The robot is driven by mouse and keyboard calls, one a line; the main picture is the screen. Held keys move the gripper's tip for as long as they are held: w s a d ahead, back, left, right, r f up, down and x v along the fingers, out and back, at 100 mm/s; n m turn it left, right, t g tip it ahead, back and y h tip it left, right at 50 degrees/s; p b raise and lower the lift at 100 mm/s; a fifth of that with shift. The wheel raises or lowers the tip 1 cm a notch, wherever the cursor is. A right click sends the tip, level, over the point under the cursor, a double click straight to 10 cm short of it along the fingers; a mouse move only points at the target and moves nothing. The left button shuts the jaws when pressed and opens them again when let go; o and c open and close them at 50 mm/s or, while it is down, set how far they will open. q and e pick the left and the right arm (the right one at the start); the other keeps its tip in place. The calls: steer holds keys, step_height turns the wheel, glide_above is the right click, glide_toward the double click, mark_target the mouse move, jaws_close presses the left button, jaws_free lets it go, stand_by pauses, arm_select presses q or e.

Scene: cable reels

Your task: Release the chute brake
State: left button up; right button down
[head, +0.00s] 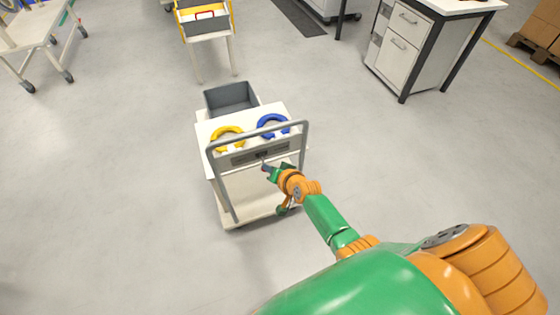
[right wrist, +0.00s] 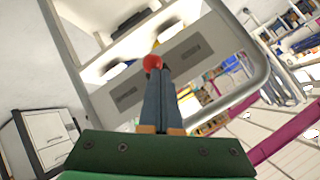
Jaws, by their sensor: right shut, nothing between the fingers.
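A small red knob (right wrist: 152,62) shows in the right wrist view, right at the tips of my right gripper (right wrist: 158,72). It stands in front of the grey panel (right wrist: 185,55) of the cart. The fingers are together with nothing held between them; I cannot tell whether they touch the knob. In the head view my right gripper (head: 267,168) is just below the middle of the grey panel (head: 260,153), under the cart's handle bar (head: 215,180). The knob cannot be made out there. My left gripper is not in view.
The white cart (head: 207,133) carries a yellow ring (head: 226,131), a blue ring (head: 273,121) and a grey bin (head: 231,97). A cabinet desk (head: 403,50) stands at right back, another small stand (head: 205,38) behind. The floor around the cart is clear.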

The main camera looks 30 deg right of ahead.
steer(key=shift+w+d+b, duration=0.45)
steer(key=shift+w+d, duration=0.05)
steer(key=shift+d, duration=0.25)
